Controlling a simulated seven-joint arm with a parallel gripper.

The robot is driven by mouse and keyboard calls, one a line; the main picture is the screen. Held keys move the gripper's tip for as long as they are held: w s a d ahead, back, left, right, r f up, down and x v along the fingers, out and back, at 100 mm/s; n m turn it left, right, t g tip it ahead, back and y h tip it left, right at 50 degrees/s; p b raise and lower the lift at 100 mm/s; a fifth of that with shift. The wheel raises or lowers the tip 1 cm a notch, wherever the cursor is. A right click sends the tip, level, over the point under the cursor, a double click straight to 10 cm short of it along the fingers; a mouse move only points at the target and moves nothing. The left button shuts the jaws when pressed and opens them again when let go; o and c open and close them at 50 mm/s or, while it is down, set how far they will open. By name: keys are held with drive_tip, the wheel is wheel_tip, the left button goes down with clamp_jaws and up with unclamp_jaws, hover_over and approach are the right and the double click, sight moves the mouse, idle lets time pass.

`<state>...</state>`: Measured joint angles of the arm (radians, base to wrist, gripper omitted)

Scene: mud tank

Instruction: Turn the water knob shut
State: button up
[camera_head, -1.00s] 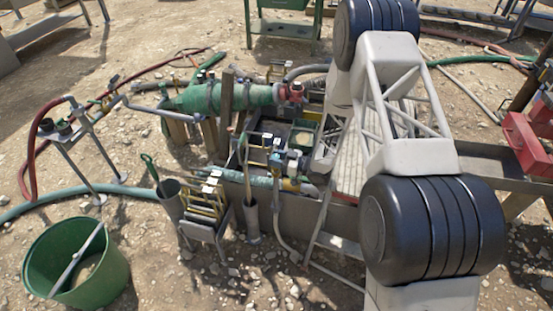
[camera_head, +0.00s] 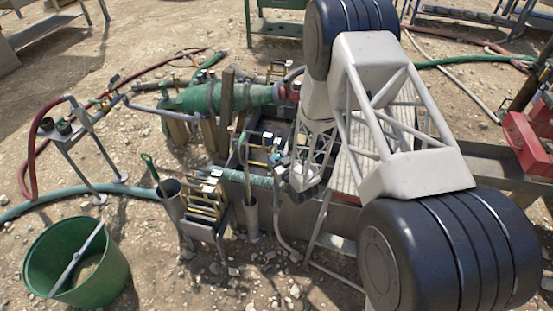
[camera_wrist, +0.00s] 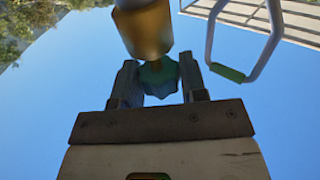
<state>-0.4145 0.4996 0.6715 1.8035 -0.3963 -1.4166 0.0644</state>
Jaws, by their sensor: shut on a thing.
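A teal, lobed water knob (camera_wrist: 159,76) shows in the wrist view, just below a brass-coloured cylindrical valve body (camera_wrist: 143,27). My gripper (camera_wrist: 158,82) has one dark finger on each side of the knob and is shut on it. The fingers cover the knob's left and right edges. In the head view my arm comes down beside the teal pipe (camera_head: 245,178), and its links hide the knob and fingertips from clear view.
A green bucket (camera_head: 112,262) stands at the lower left. A green tank (camera_head: 205,97) lies behind the pipe. A white bent rod with a green grip (camera_wrist: 228,73) is right of my fingers in the wrist view.

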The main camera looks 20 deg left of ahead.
drive_tip(key=m+t+h, duration=0.2)
drive_tip(key=h, duration=0.1)
drive_tip(key=m+t+h, duration=0.2)
drive_tip(key=m+h, duration=0.1)
drive_tip(key=h, duration=0.1)
drive_tip(key=shift+a+m+t, duration=0.15)
drive_tip(key=shift+m+t, duration=0.15)
drive_tip(key=shift+m+t+h, duration=0.4)
drive_tip(key=shift+m+h, duration=1.3)
drive_tip(key=shift+h, duration=1.5)
drive_tip(key=o, duration=0.9)
drive_tip(key=shift+s, duration=0.15)
drive_tip(key=shift+s, duration=3.8)
